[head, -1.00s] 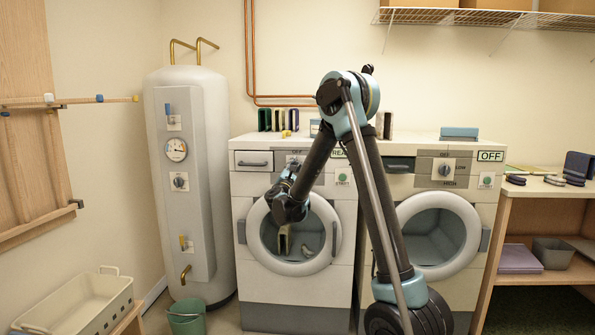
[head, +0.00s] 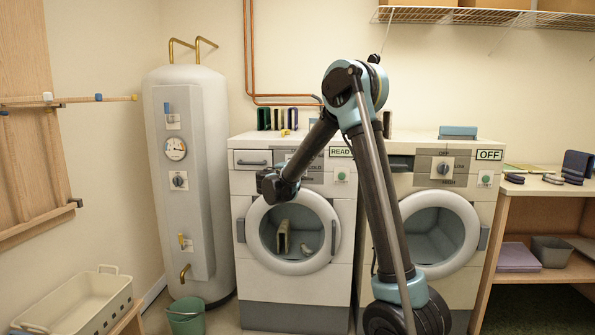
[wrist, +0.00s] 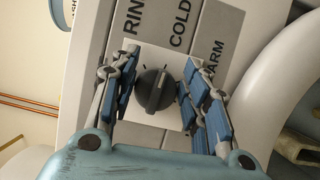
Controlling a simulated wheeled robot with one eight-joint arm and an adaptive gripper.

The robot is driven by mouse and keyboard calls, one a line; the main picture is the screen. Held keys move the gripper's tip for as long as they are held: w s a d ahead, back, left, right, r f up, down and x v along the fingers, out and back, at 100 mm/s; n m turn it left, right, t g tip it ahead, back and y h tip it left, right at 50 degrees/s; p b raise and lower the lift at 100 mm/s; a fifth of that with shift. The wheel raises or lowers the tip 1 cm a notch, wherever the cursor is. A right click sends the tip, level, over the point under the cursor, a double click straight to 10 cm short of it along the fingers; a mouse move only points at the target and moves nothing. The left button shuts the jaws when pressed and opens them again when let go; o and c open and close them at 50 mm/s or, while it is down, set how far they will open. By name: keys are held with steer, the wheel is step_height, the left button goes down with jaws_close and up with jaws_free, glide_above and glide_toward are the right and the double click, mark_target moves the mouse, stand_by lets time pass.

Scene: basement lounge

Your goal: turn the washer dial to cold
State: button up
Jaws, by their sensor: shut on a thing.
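The washer (head: 296,316) with the READY display stands left of a second machine. Its dial is a dark round knob with a raised grip bar on a pale square plate; in the wrist view the dial (wrist: 156,90) sits between my two blue-padded fingers. My gripper (wrist: 160,78) is shut on the dial. The grip bar's light-tipped end points up and slightly right, roughly toward the COLD label (wrist: 180,28). Parts of the RINSE and WARM labels show on either side. In the head view my arm hides the dial and the fingers.
The washer's round door (head: 267,258) is below the panel, with items visible inside. The second machine (head: 455,300) shows OFF. A water heater (head: 190,130) stands close on the left, with a green bucket (head: 186,318) by its foot. A shelf unit (head: 500,225) is at right.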

steer(key=shift+f+m+g+y, duration=0.25)
steer(key=shift+m+g+y, duration=0.05)
steer(key=shift+m, duration=0.7)
steer(key=shift+a, duration=0.1)
steer(key=o, duration=1.1)
steer(key=v, duration=1.1)
steer(key=shift+s+a, duration=0.2)
steer(key=shift+s, duration=0.2)
